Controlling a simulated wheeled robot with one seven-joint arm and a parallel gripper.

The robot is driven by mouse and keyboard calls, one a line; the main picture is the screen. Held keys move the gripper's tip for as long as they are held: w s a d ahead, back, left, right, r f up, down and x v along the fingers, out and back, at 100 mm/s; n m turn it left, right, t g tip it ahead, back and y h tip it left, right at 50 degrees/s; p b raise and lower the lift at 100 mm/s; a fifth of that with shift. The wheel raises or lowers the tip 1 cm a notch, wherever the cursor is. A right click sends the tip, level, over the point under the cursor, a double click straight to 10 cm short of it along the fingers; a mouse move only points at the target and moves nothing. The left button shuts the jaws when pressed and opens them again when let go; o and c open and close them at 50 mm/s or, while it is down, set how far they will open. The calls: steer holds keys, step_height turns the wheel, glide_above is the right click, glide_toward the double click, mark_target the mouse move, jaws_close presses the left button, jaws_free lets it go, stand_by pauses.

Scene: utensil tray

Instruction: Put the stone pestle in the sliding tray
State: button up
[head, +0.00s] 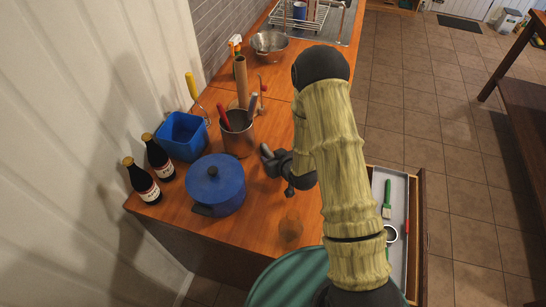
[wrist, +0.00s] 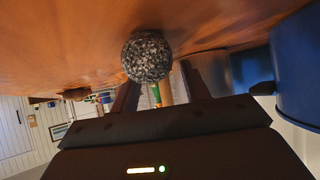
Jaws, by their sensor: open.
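The stone pestle shows in the wrist view as a speckled grey rounded end (wrist: 146,57), close to the orange-brown counter surface. The rest of its length is hidden. In the head view a small light grey piece (head: 266,150) at my gripper's tip seems to be the pestle. The sliding tray (head: 397,190) is pulled out at right, partly hidden by my arm.
A blue lidded pot (head: 216,184) and a metal canister of utensils (head: 238,136) stand close to my gripper. Two dark bottles (head: 150,168) and a blue bin (head: 181,136) stand left. The tray holds a green brush (head: 387,199).

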steer(key=b+v, duration=0.1)
steer(key=v, duration=0.6)
steer(key=shift+s+r, duration=0.1)
steer(key=shift+r, duration=0.05)
steer(key=p+v, duration=0.4)
steer(key=p, duration=0.4)
steer(key=shift+s+d+p, duration=0.15)
steer(key=shift+s+p, duration=0.05)
steer(key=shift+p, duration=0.1)
